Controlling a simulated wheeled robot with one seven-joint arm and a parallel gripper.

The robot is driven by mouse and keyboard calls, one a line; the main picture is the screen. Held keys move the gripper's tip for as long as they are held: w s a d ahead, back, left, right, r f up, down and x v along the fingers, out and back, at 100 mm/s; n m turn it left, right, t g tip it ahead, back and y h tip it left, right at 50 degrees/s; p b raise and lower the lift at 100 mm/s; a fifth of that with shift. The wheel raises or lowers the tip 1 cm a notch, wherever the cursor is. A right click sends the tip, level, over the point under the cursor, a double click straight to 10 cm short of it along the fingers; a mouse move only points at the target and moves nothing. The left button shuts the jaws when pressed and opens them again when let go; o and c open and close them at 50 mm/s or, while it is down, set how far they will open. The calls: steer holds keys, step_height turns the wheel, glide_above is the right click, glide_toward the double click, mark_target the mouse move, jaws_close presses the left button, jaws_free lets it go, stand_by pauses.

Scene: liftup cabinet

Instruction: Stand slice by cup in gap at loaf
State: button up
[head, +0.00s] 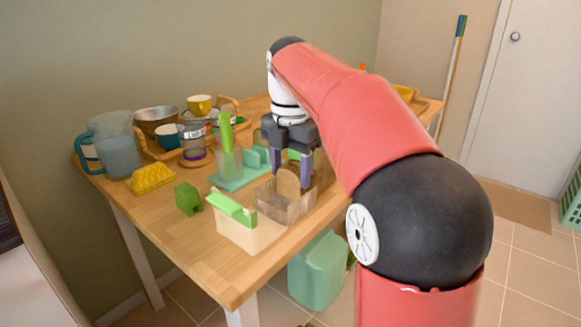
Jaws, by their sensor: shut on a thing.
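My gripper (291,178) points down at the middle right of the table, its two purple fingers closed on a tan, round-topped slice (288,184). The slice looks upright, inside or just above a brownish see-through box (270,208); I cannot tell whether it touches the bottom. No loaf can be made out clearly; the box walls and fingers hide part of that spot. A yellow cup (200,104) stands at the back of the table, and a teal cup (167,137) stands in front of it to the left.
A cream box with a green lid (235,211) stands close to the left of the brownish box. A teal rack (232,181), a green block (187,199), a yellow ridged object (151,178) and a blue pitcher (115,146) are further left. The front left tabletop (205,255) is clear.

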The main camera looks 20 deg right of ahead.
steer(key=shift+f, duration=0.1)
steer(key=o, duration=1.9)
